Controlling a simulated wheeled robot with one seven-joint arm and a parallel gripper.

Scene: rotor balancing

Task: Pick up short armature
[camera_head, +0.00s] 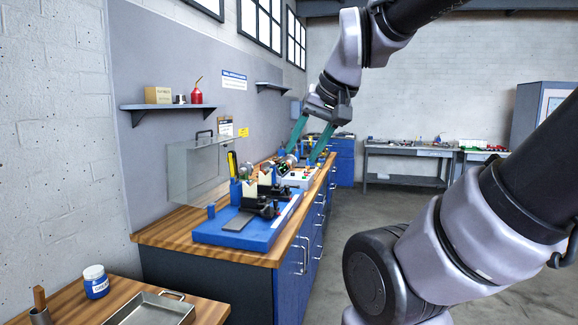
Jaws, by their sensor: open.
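My gripper (303,156) reaches down over the far part of the wooden workbench (160,236). Its two long teal fingers are spread apart, with a clear gap between them. Small metallic and dark parts (284,167) lie near and just below the fingertips. One of them may be the short armature, but they are too small and crowded to tell. I cannot tell whether the fingers touch any of them. A blue balancing stand (236,233) with upright supports and black fittings sits nearer on the same bench.
A clear guard panel (195,170) stands along the wall side of the bench. A light-coloured box (297,179) with buttons sits beyond the blue stand. In front, a lower wooden table holds a metal tray (150,308) and a labelled jar (96,282). Open floor lies right of the bench.

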